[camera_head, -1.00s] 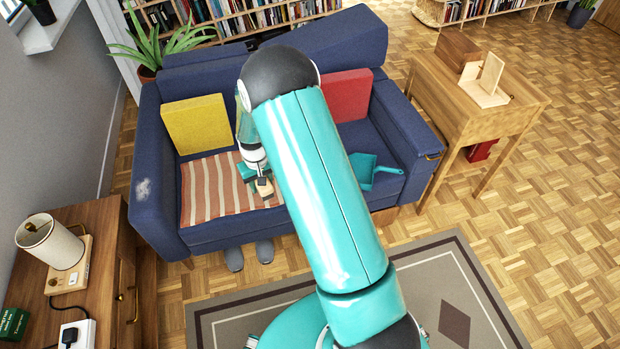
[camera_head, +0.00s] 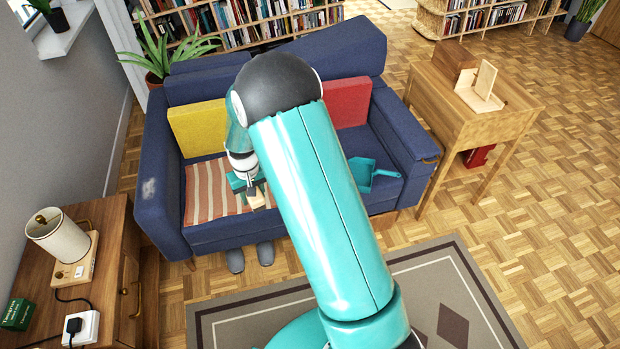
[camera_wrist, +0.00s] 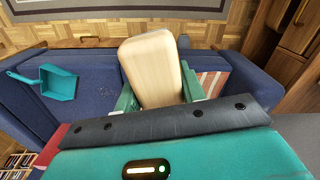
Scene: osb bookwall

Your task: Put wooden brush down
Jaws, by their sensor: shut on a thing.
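My gripper (camera_head: 253,191) is over the blue sofa seat, near the striped cloth (camera_head: 208,190). It is shut on the wooden brush (camera_head: 257,201), whose pale wooden block shows just past the jaws. In the wrist view the brush (camera_wrist: 152,62) stands between the two green fingers of my gripper (camera_wrist: 160,95). Its rounded wooden face is toward the camera, and any bristles are hidden. In the head view my arm covers the middle of the seat, and whether the brush touches anything below cannot be told.
A teal dustpan (camera_head: 372,174) lies on the right of the seat. Yellow (camera_head: 198,127) and red (camera_head: 349,102) cushions lean on the backrest. Grey slippers (camera_head: 250,257) stand in front. A wooden side table (camera_head: 515,112) is at right, and a cabinet (camera_head: 100,215) with a lamp at left.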

